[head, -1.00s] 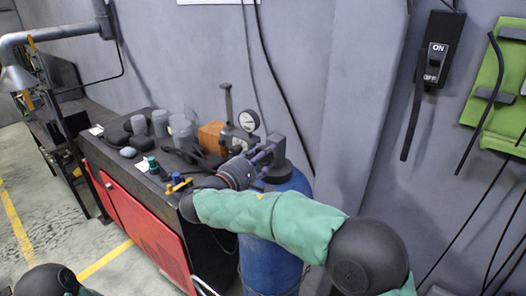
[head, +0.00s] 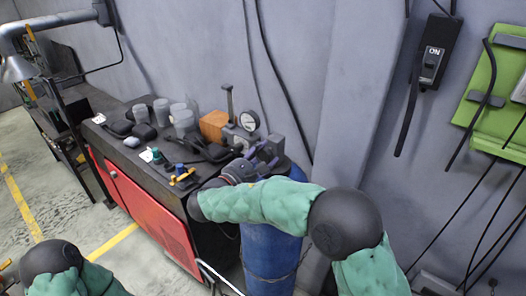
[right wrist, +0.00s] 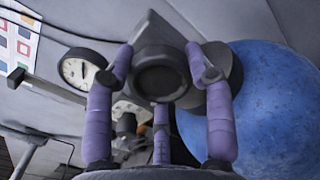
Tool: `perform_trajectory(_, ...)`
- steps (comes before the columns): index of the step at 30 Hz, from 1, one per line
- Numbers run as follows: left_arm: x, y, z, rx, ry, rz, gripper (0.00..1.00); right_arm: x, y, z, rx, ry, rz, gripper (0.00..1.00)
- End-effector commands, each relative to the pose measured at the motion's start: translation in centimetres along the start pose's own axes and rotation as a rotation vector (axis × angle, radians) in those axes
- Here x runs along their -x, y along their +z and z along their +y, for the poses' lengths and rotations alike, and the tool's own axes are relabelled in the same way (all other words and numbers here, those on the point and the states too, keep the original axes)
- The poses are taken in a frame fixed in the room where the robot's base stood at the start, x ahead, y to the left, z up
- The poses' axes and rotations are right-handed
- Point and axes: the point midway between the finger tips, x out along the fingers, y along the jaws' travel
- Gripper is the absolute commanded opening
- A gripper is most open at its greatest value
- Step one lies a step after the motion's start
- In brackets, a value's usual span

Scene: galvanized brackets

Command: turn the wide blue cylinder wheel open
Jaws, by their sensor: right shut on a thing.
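The wide blue cylinder (head: 268,255) stands upright beside the bench; its rounded blue top also shows in the right wrist view (right wrist: 270,110). A dark grey valve wheel (right wrist: 163,72), angular with a round dark centre, sits at its top. My right gripper (head: 268,152) reaches it from the front left. In the right wrist view its purple fingers (right wrist: 160,85) close around the wheel's sides, with the third finger below. In the head view the gripper hides much of the wheel. My left gripper is out of view; only part of that arm shows at bottom left.
A pressure gauge (head: 249,121) stands close to the left of the wheel. The black bench (head: 105,145) with a red front holds several grey jars, an orange block (head: 214,126) and small tools. A wall switch (head: 432,62) and green panel (head: 497,88) are at right.

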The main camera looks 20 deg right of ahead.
Motion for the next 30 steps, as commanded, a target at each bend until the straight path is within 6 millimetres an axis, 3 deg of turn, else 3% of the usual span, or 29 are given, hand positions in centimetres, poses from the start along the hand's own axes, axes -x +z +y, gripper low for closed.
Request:
perform_trajectory(20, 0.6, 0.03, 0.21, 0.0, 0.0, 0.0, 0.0, 0.03, -0.46, -0.18, 0.071, -0.001, 0.005, 0.21)
perform_trajectory(21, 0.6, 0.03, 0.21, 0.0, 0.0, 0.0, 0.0, 0.04, -0.48, -0.19, 0.071, -0.001, 0.005, 0.57)
perform_trajectory(23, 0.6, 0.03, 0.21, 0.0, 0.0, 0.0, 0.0, 0.04, -0.49, -0.19, 0.071, -0.002, 0.005, 0.73)
perform_trajectory(24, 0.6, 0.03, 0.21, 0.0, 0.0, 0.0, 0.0, 0.03, -0.46, -0.18, 0.071, -0.002, 0.005, 0.78)
perform_trajectory(30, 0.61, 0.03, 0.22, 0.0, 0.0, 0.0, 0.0, 0.02, -0.28, -0.12, 0.067, -0.001, 0.003, 0.78)
